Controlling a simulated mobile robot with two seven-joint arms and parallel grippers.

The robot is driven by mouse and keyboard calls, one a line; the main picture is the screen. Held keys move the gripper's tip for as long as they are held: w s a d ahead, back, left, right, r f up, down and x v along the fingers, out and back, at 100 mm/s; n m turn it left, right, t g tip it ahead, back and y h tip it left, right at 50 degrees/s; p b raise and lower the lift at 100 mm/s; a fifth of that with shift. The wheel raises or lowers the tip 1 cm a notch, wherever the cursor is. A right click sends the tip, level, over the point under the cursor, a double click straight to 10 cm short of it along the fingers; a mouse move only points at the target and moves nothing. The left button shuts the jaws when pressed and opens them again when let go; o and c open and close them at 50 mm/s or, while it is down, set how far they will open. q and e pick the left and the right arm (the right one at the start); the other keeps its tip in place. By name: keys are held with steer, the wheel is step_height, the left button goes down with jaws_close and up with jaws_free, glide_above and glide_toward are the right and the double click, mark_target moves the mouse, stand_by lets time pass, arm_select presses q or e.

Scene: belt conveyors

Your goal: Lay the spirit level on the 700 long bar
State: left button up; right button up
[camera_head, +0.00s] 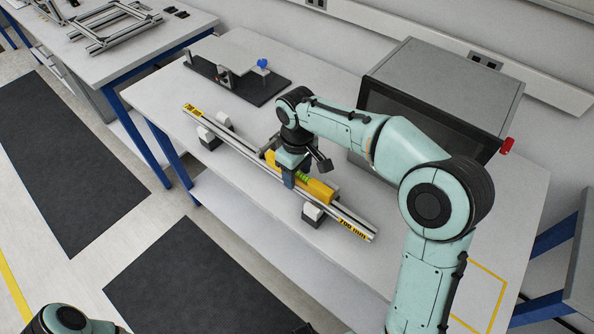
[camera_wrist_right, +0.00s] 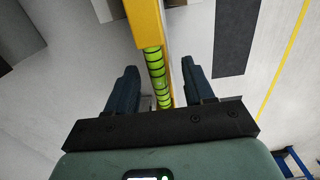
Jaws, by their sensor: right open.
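The 700 long bar (camera_head: 240,147) is a silver profile with yellow "700 mm" labels at its ends, lying diagonally across the table on white-and-dark supports. The yellow spirit level (camera_head: 318,190) lies along the bar's middle-to-right part and appears to rest on it. Its green vial shows in the right wrist view, where the level (camera_wrist_right: 146,25) runs between my fingers. My right gripper (camera_head: 290,180) is over the level's middle, pointing down. In the wrist view the right gripper (camera_wrist_right: 159,88) is open, with a finger apart on each side of the level. My left gripper is out of view.
A grey box-shaped machine (camera_head: 440,80) with a red part stands behind my right arm. A dark base plate (camera_head: 250,88) with a blue knob lies at the table's back left. A second table (camera_head: 130,60) holds an aluminium frame. White table surface is free around the bar.

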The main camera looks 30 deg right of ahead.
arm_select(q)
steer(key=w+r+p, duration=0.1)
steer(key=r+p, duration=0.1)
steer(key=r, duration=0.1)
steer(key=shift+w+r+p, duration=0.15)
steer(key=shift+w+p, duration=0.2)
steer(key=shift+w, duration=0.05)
arm_select(e)
step_height(320, 180, up, 13)
steer(key=shift+r, duration=0.15)
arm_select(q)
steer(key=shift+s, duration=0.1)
